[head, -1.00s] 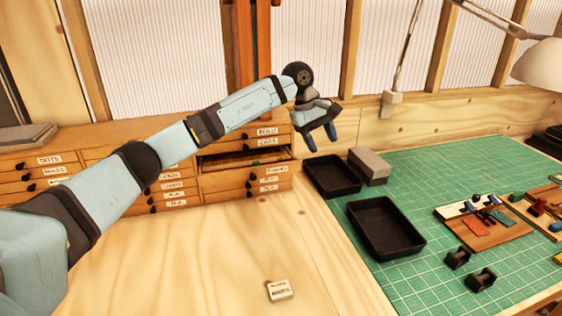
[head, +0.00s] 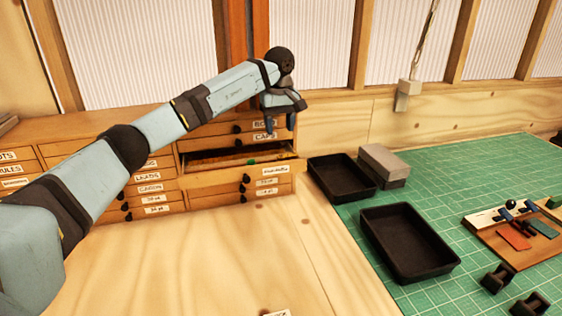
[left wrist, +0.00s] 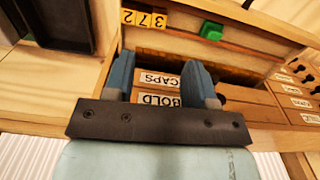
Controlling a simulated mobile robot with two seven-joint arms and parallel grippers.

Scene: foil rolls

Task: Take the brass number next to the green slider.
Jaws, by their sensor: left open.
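The green slider (left wrist: 211,31) sits in the open drawer (left wrist: 180,42) in the left wrist view. Brass-coloured number tiles (left wrist: 144,18) lie in the same drawer, to the left of the slider in that view. In the head view the slider shows as a small green spot (head: 252,161) at the drawer's front; I cannot make out the tiles there. My left gripper (head: 282,124) is over the open drawer, its fingers pointing down. In the left wrist view its two blue fingers (left wrist: 160,80) are apart with nothing between them. My right gripper is in neither view.
The drawer sits in a wooden cabinet (head: 150,208) with labelled drawers. Two black trays (head: 410,243) and a grey block (head: 384,165) stand on the green mat (head: 470,170) to the right. The wooden tabletop (head: 220,260) before the cabinet is mostly clear.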

